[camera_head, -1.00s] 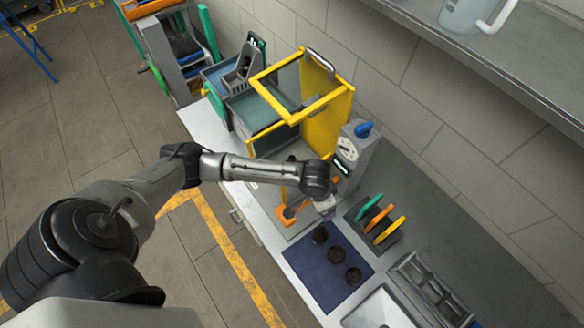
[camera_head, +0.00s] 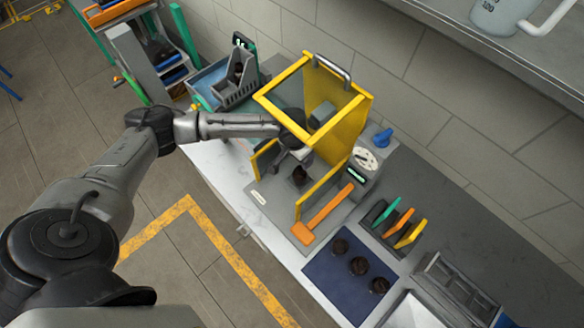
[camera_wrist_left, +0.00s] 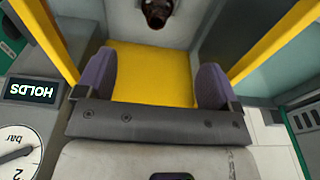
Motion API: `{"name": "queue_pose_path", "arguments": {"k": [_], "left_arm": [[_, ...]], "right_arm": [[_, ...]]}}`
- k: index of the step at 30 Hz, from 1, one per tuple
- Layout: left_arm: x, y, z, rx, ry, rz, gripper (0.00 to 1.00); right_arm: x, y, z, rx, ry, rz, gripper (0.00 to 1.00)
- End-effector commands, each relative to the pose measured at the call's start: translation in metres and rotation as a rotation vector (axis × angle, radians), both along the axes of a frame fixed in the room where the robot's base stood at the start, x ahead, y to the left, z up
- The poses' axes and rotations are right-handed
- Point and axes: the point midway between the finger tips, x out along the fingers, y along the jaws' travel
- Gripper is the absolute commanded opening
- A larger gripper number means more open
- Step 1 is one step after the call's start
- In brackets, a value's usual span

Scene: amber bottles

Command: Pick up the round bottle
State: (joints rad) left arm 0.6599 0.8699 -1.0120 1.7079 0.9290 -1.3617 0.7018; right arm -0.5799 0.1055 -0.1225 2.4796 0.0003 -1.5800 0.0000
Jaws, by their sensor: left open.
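A dark amber bottle (camera_head: 300,176) stands inside the yellow-framed guard (camera_head: 345,125) in the head view. It also shows at the top edge of the left wrist view (camera_wrist_left: 157,12), partly cut off; its shape is hard to make out. My left gripper (camera_head: 296,156) is inside the guard, close to this bottle. In the left wrist view its purple fingers (camera_wrist_left: 157,82) are apart and nothing is between them; the yellow panel shows behind. Several dark bottle tops look alike, so I cannot tell which is the round one. My right gripper is not in view.
Three dark bottles (camera_head: 358,265) stand on a blue mat (camera_head: 322,275). An orange bar (camera_head: 325,210) lies at the guard's front. A gauge unit (camera_head: 367,160) stands right of the guard. A rack with coloured plates (camera_head: 400,224) and a grey holder (camera_head: 236,90) are nearby.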

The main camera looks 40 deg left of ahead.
Motion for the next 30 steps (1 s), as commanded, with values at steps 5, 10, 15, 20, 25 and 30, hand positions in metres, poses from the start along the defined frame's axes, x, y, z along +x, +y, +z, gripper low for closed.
{"name": "queue_pose_path", "arguments": {"k": [5, 10, 15, 20, 25, 30], "left_arm": [[0.002, -0.001, -0.027, 0.001, 0.004, -0.001, 0.87], [0.006, -0.001, -0.055, 0.0, 0.002, 0.0, 0.87], [0.009, -0.001, -0.074, 0.0, 0.002, -0.001, 0.87], [0.009, -0.001, -0.082, 0.0, 0.001, -0.002, 0.87], [0.01, -0.001, -0.093, 0.001, 0.002, -0.001, 0.87], [0.012, -0.003, -0.114, 0.001, 0.002, -0.002, 0.87]], "right_arm": [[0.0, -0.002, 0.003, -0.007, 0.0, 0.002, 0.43], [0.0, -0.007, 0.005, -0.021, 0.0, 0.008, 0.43], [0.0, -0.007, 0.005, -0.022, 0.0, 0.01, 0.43], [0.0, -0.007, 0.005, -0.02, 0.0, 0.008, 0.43], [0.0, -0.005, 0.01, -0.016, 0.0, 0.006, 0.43], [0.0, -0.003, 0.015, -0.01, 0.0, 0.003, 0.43]]}}
